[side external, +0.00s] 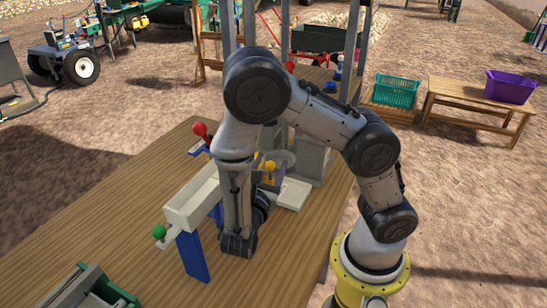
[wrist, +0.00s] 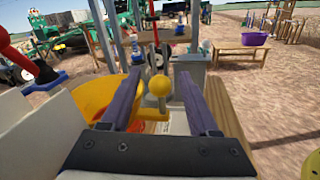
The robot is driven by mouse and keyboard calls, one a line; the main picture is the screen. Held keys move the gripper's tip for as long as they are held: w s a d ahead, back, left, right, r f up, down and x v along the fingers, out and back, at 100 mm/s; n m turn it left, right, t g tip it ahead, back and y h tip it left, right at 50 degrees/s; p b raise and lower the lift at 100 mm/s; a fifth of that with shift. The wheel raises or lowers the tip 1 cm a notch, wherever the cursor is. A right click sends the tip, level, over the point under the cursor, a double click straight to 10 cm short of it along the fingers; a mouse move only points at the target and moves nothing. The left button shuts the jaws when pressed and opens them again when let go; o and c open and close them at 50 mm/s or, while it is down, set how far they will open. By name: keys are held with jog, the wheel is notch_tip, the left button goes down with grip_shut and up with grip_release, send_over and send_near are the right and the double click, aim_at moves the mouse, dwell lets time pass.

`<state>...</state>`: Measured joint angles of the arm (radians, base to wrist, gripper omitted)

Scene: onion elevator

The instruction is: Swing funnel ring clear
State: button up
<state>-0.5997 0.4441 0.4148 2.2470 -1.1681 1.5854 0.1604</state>
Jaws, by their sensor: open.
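In the wrist view, a yellow ball knob (wrist: 159,87) on a pale stem stands between the two purple fingers of my gripper (wrist: 159,75). The fingers are open, one on each side of the knob, and I see no contact. A yellow curved rim (wrist: 92,92), which looks like the funnel, lies to the left, partly behind the left finger. In the side view, the yellow knob (side external: 270,166) shows just right of my wrist, near a grey ring (side external: 280,160). My arm hides most of the gripper and funnel there.
A pale trough (side external: 191,198) with a green knob (side external: 159,232) and a blue leg (side external: 192,257) stands left of my wrist. A red-knobbed lever (side external: 200,129) is behind it. Metal posts rise at the back.

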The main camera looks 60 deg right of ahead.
jog(key=shift+w+d, duration=0.15)
jog(key=shift+d, duration=0.65)
jog(key=shift+w+d, duration=0.15)
jog(key=shift+d, duration=0.65)
grip_shut()
